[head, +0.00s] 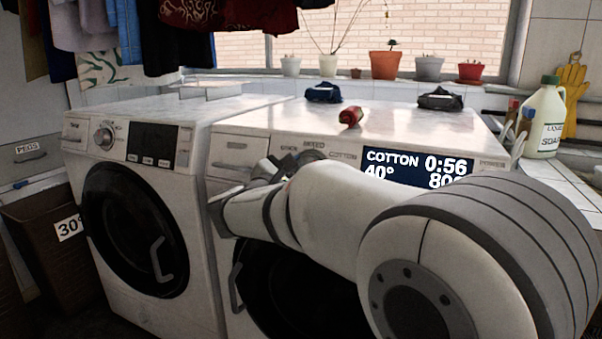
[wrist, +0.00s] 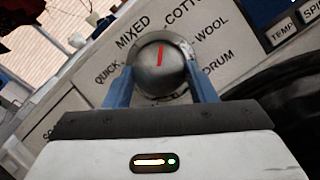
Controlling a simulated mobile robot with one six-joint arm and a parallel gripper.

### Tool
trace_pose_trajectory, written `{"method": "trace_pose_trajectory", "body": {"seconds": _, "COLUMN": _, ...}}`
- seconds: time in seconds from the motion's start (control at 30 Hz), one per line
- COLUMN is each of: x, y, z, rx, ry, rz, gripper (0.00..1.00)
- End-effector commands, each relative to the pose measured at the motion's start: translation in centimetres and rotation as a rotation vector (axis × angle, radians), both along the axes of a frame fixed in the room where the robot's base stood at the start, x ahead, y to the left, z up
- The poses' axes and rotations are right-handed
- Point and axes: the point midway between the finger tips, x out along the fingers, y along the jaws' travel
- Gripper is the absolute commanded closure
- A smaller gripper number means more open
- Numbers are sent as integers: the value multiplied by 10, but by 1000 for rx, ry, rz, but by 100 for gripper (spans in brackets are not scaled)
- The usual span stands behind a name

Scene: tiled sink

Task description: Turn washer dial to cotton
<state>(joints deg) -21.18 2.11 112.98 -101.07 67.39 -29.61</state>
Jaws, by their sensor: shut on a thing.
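The washer dial (wrist: 150,76) is a round silver knob with a red mark, seen in the wrist view. The mark points up and slightly right, between MIXED and COTTON and towards the start of COTTON. My gripper (wrist: 160,80) has one blue finger on each side of the dial and is shut on it. In the head view my arm hides the dial, and the washer (head: 250,148) is the right-hand machine. Its display (head: 415,167) reads COTTON, 0:56 and 40°, with the lower right number partly hidden by my arm.
A second white machine (head: 200,121) stands to the left. A red rolled item (head: 351,116) and two dark cloths (head: 323,93) lie on the washer top. Clothes (head: 225,14) hang above. A soap bottle (head: 543,118) stands at right. Potted plants line the window sill.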

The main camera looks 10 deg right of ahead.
Motion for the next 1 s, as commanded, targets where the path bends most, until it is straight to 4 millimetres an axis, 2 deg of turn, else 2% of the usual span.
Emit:
{"method": "trace_pose_trajectory", "body": {"seconds": 0.03, "x": 1, "y": 1, "z": 2, "rx": -2, "ry": -3, "rz": 6, "gripper": 47}}
{"method": "trace_pose_trajectory", "body": {"seconds": 0.27, "x": 1, "y": 1, "z": 1, "rx": -1, "ry": -2, "rz": 3, "gripper": 28}}
{"method": "trace_pose_trajectory", "body": {"seconds": 0.57, "x": -2, "y": 3, "z": 2, "rx": -1, "ry": -1, "rz": 3, "gripper": 28}}
{"method": "trace_pose_trajectory", "body": {"seconds": 1.0, "x": -48, "y": 49, "z": 2, "rx": -1, "ry": 0, "rz": 5, "gripper": 28}}
